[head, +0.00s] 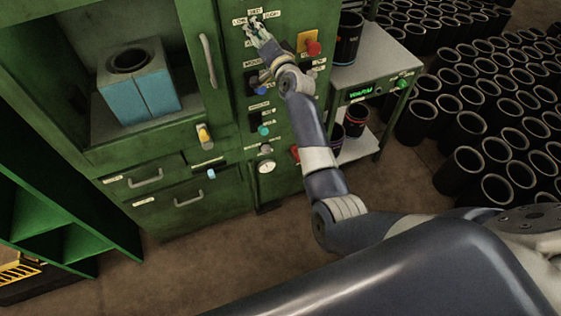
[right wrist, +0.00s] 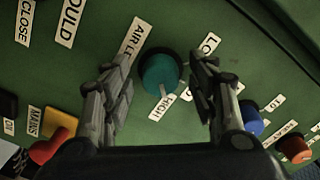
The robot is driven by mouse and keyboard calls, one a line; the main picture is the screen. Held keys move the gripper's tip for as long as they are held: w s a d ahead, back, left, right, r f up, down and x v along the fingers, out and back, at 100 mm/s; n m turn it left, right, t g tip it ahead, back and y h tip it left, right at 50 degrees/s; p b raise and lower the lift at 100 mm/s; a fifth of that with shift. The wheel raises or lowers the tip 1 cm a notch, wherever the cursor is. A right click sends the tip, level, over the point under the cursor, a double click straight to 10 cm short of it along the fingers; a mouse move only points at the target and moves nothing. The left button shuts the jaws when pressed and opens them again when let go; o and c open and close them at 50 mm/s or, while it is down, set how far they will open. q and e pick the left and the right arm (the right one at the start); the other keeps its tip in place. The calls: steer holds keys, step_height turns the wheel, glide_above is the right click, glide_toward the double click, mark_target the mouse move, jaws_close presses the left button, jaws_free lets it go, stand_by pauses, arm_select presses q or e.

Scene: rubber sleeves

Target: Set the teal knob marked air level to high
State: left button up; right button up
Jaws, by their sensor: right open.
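The teal knob (right wrist: 160,73) shows in the right wrist view on the green panel, between a label reading "AIR LE…" (right wrist: 135,37), a partly hidden "LO…" label (right wrist: 208,45) and a "HIGH" label (right wrist: 162,104). A pale mark on its lower part points down toward the "HIGH" label. My right gripper (right wrist: 165,85) is open, with one finger on each side of the knob and a gap at both sides. In the head view my right gripper (head: 258,32) is at the top of the panel and covers the knob. My left gripper is not in view.
A blue knob (right wrist: 250,117), an orange-red knob (right wrist: 295,150) and a red switch on a yellow plate (right wrist: 50,145) are nearby in the right wrist view. In the head view, a cabinet door handle (head: 208,60) stands left of the panel, and a side table (head: 375,62) stands right.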

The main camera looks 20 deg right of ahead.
steer(key=s+n+b, duration=0.4)
steer(key=s+n, duration=0.7)
steer(key=s+f+g, duration=0.3)
steer(key=s+f, duration=0.1)
steer(key=f, duration=1.4)
steer(key=s+a+f+g, duration=0.1)
steer(key=s+f+g, duration=0.2)
steer(key=f, duration=1.4)
steer(key=shift+s+a+f+n+g, duration=0.15)
steer(key=shift+s+f+n+g, duration=0.2)
steer(key=shift+s, duration=0.25)
